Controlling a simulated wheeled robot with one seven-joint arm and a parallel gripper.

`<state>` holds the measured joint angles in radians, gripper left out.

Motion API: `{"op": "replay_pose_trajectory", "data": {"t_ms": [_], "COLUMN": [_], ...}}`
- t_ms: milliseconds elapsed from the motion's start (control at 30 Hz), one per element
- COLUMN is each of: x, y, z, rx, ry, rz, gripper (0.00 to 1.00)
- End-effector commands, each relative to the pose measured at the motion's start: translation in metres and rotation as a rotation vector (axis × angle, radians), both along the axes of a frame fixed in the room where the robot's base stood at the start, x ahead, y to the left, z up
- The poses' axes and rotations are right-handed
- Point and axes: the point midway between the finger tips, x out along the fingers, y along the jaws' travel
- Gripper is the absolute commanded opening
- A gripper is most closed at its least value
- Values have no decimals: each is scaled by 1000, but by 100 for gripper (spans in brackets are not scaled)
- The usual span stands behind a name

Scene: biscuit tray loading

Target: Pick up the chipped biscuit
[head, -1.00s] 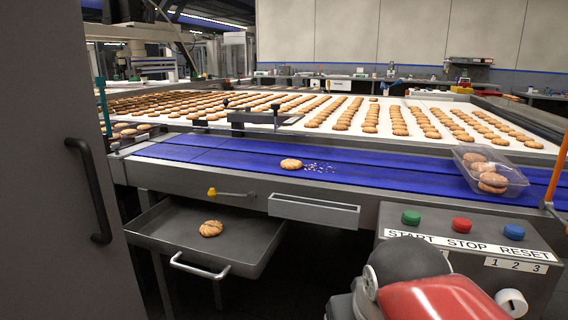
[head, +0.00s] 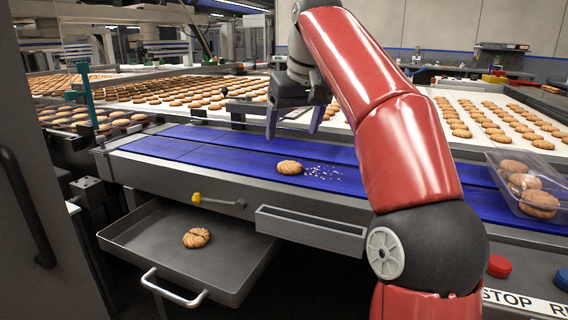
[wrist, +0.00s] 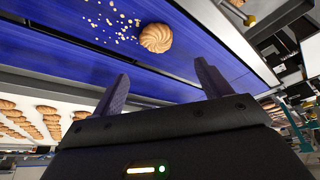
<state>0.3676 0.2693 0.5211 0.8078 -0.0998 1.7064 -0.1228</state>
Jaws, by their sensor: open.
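A round swirled biscuit (head: 289,167) lies on the blue conveyor belt, with crumbs (head: 322,172) scattered just to its right. It also shows in the wrist view (wrist: 156,38), beyond the fingertips, with the crumbs (wrist: 112,20) beside it. Any chip in its edge is too small to make out. My gripper (head: 293,136) is above the belt, behind and above the biscuit and apart from it. Its two fingers (wrist: 160,80) are spread with nothing between them. Another biscuit (head: 196,237), with dark lines across it, lies in the pulled-out metal tray (head: 245,250) below the belt.
A clear plastic box (head: 501,186) with several biscuits stands at the belt's right. Rows of biscuits cover the white conveyor (head: 345,128) behind. A narrow metal trough (head: 310,232) and a yellow-knobbed lever (head: 197,198) sit on the front edge. The belt's left part is clear.

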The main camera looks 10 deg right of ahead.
Motion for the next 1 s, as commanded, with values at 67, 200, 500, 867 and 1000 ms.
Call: {"op": "replay_pose_trajectory", "data": {"t_ms": [67,200,500,867,1000], "x": [3,7,13,18,18], "y": [0,0,-1,1,1], "z": [-8,-24,-66,-75,-75], "rx": [2,1,1,2,2], "ry": [0,1,0,-3,-3], "rz": [1,-1,-1,-1,-1], "gripper": [77,77,77,77,61]}}
